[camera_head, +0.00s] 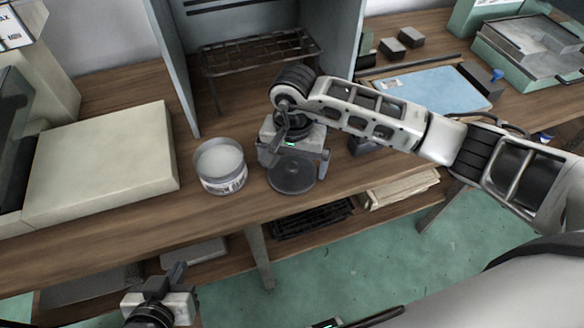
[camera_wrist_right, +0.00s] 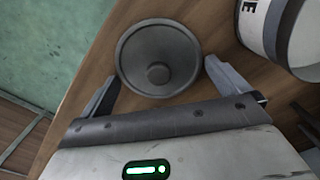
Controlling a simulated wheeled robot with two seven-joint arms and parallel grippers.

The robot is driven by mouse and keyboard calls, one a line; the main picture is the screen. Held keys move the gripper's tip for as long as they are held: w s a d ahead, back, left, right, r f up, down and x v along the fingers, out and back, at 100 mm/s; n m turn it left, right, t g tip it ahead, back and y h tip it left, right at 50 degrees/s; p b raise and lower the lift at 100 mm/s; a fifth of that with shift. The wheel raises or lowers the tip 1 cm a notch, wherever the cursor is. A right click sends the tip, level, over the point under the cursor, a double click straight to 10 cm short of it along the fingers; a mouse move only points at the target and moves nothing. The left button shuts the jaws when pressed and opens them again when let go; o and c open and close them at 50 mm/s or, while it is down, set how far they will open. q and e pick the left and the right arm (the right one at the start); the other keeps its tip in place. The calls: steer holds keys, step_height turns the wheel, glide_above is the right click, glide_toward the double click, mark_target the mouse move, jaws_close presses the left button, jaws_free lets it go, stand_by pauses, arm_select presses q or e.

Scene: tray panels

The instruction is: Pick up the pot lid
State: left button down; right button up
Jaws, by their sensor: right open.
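The pot lid (camera_head: 292,177) is a dark grey round disc lying flat on the wooden bench near its front edge. In the right wrist view the lid (camera_wrist_right: 150,45) shows whole, with a round knob (camera_wrist_right: 158,73) at its middle. My right gripper (camera_head: 294,163) is over the lid from behind and above. In the right wrist view its open fingers (camera_wrist_right: 160,72) stand on either side of the lid's near part, with nothing gripped. My left gripper (camera_head: 160,297) is low at the bottom left, in front of the bench and away from the lid. Its jaw opening is unclear.
A round container (camera_head: 221,178) with a white top stands just left of the lid; it also shows in the wrist view (camera_wrist_right: 258,30). A pale box (camera_head: 105,165) is further left. A wire rack (camera_head: 260,52) in a grey cabinet stands behind. A blue sheet (camera_head: 435,88) lies at right.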

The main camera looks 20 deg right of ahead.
steer(key=c, duration=0.6)
